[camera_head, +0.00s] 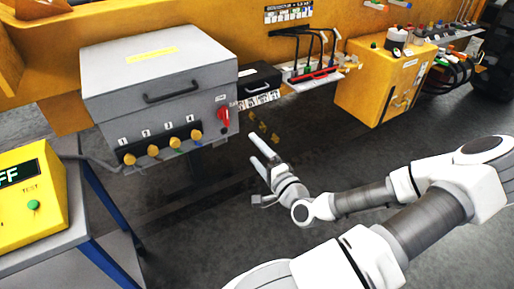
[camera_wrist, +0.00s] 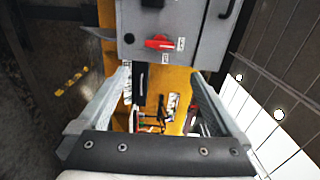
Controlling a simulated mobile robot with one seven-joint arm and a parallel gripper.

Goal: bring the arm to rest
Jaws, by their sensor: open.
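My gripper (camera_head: 261,149) is in the middle of the head view, at the end of my white and grey arm. Its two fingers are apart and nothing is between them. It is in free air in front of the yellow machine and to the right of the grey box (camera_head: 160,88). In the wrist view my gripper (camera_wrist: 160,95) shows both fingers spread wide. Beyond them are the grey box's side with a red rotary switch (camera_wrist: 159,42) and parts of the yellow machine. I see no contact with anything.
A yellow tester (camera_head: 30,205) stands on a grey cart (camera_head: 75,250) at left. A small black box (camera_head: 258,80) and a hose rack (camera_head: 312,76) are behind my gripper. A yellow tank (camera_head: 385,85) is at right. The dark floor (camera_head: 200,240) around my arm looks clear.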

